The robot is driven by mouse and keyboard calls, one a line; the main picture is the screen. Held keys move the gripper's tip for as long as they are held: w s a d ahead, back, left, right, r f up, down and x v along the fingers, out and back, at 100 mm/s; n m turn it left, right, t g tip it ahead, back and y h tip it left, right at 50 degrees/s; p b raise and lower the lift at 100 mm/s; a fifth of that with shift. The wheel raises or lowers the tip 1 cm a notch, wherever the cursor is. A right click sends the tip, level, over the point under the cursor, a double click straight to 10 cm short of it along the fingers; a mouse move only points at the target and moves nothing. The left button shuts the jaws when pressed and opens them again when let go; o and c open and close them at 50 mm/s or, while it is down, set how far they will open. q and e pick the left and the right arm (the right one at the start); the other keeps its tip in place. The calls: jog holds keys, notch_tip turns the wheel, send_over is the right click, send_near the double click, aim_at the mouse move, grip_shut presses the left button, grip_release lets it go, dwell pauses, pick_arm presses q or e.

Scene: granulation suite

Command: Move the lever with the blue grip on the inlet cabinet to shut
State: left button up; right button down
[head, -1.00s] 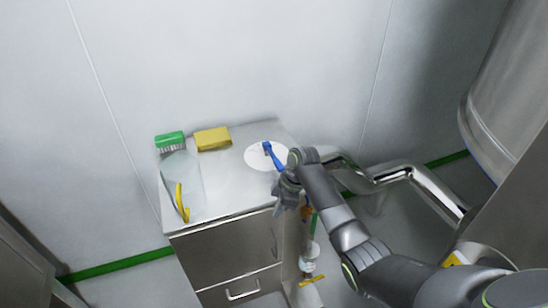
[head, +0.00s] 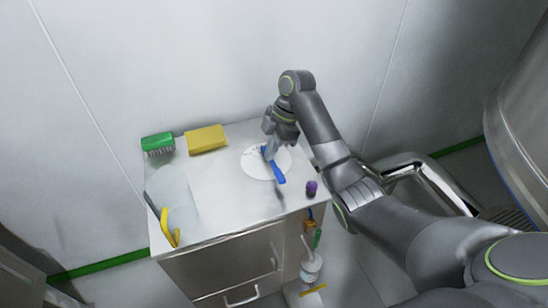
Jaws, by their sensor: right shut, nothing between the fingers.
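The lever with the blue grip (head: 277,173) lies over a round white plate (head: 252,167) on top of the inlet cabinet (head: 225,205). Its grip points toward the front right of the cabinet. My right gripper (head: 269,153) points down at the far end of the blue lever, with its fingers closed and nothing between them. The fingertips overlap the lever in the picture; I cannot tell whether they touch it. The markings on the plate are too small to read. My left gripper is not in view.
A green brush (head: 158,143) and a yellow sponge (head: 206,139) lie at the cabinet's back left. A clear container (head: 180,190) and a yellow-handled tool (head: 169,228) are at the left. A purple knob (head: 312,188) is at the right edge. Metal pipework (head: 425,170) stands to the right.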

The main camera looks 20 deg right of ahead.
aim_at(273, 164)
jog(key=b+x, duration=0.2)
jog(key=x, duration=0.7)
jog(key=shift+s+a+f, duration=0.15)
jog(key=shift+a+f, duration=0.1)
jog(key=shift+f, duration=0.05)
jog(key=d, duration=0.3)
jog(key=shift+d+p, duration=0.1)
jog(key=shift+p, duration=0.25)
jog(key=shift+d, duration=0.45)
